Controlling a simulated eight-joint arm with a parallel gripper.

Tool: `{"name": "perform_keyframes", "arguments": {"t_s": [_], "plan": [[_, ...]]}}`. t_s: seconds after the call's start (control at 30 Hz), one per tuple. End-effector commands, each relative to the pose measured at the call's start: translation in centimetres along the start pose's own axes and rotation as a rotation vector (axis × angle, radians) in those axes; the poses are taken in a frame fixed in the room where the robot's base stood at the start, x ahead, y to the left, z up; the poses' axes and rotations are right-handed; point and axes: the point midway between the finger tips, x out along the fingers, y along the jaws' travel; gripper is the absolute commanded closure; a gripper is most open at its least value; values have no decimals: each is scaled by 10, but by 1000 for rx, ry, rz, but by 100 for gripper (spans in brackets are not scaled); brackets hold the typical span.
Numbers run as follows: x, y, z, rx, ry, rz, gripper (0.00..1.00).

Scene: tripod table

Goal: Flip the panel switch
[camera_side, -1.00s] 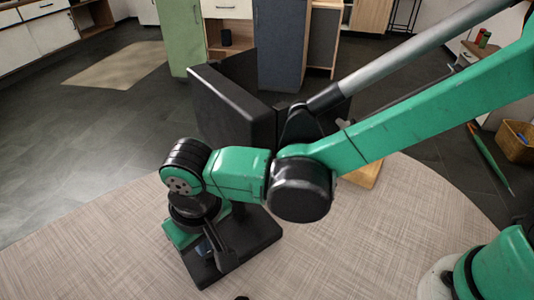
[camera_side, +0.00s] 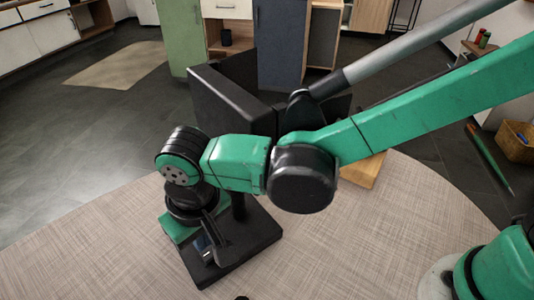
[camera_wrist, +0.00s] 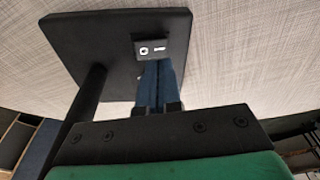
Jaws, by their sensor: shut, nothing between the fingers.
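The panel is a black screen-like board (camera_side: 232,98) on a post, with a flat black base (camera_side: 250,243) on the table. In the wrist view the base (camera_wrist: 105,35) fills the upper middle. The switch, a small dark block with white marks (camera_wrist: 154,49), sits near one edge of the base. My gripper (camera_wrist: 159,66) has its bluish fingers together, empty, with their tips right at the switch block; I cannot tell whether they touch it. In the side view my gripper (camera_side: 205,244) hangs low over the front of the base, and the switch is hard to make out there.
The round woven-look tabletop (camera_side: 110,255) is clear to the left and front. A wooden block (camera_side: 362,171) lies behind my arm to the right of the panel. The panel's post (camera_wrist: 88,95) stands left of my fingers in the wrist view.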

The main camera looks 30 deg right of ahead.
Motion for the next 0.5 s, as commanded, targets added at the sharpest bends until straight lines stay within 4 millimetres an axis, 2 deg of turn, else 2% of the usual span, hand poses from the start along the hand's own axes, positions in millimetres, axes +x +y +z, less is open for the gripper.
{"name": "perform_keyframes", "arguments": {"t_s": [0.5], "plan": [[-44, 0, -7, 0, 0, 0, 100]]}}
